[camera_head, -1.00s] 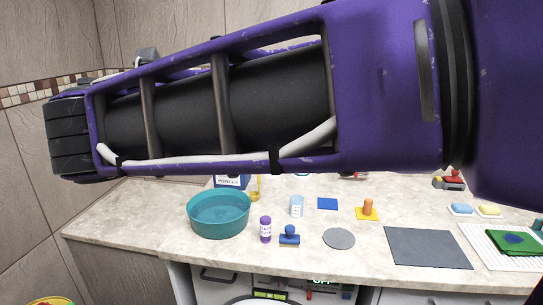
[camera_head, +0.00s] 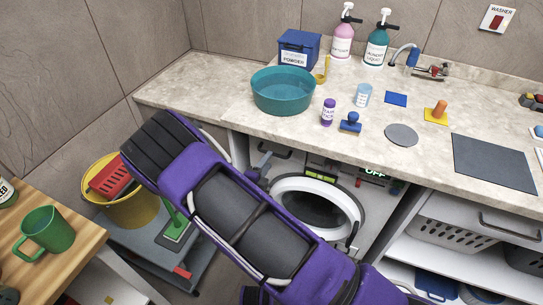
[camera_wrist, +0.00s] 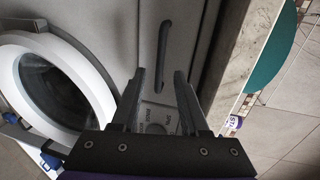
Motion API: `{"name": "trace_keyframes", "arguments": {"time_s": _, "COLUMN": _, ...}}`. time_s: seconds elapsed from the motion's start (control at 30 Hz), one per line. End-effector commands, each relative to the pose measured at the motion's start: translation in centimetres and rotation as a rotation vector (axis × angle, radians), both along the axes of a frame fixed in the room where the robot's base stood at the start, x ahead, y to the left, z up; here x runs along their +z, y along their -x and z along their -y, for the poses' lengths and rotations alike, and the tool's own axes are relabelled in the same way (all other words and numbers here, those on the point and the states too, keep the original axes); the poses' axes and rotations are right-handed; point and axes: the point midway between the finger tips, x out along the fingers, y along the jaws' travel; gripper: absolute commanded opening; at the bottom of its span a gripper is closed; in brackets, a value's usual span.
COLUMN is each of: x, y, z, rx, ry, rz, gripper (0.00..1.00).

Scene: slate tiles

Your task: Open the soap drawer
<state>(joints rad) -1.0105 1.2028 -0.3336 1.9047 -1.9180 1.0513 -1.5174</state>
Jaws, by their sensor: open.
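The soap drawer (camera_wrist: 143,50) is a grey front panel in the wrist view, with a long dark handle (camera_wrist: 164,55). In the head view the drawer (camera_head: 286,164) is at the upper left of the washer front, below the counter, partly hidden by my arm. The drawer looks shut. My gripper (camera_wrist: 160,74) is open, with nothing between its fingers. Its fingertips point at the drawer front, near the lower end of the handle in the wrist view. I cannot tell whether they touch it. The washer's round door (camera_head: 317,212) is beside the drawer and looks closed.
The counter (camera_head: 236,85) overhangs the washer and carries a teal basin (camera_head: 283,92) and several small items. A yellow bucket (camera_head: 131,207) stands left of my arm. A wooden table (camera_head: 75,255) is at the lower left, and baskets (camera_head: 440,232) are at the right.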

Motion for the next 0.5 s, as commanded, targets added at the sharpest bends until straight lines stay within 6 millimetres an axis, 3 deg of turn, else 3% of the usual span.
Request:
{"name": "trace_keyframes", "arguments": {"time_s": 0.2, "x": -0.7, "y": -2.9, "z": 1.1, "rx": -0.001, "ry": -0.002, "rz": 0.001, "gripper": 0.44}}
{"name": "trace_keyframes", "arguments": {"time_s": 0.5, "x": -0.8, "y": -3.8, "z": 1.4, "rx": 0.001, "ry": -0.001, "rz": 0.0, "gripper": 0.44}}
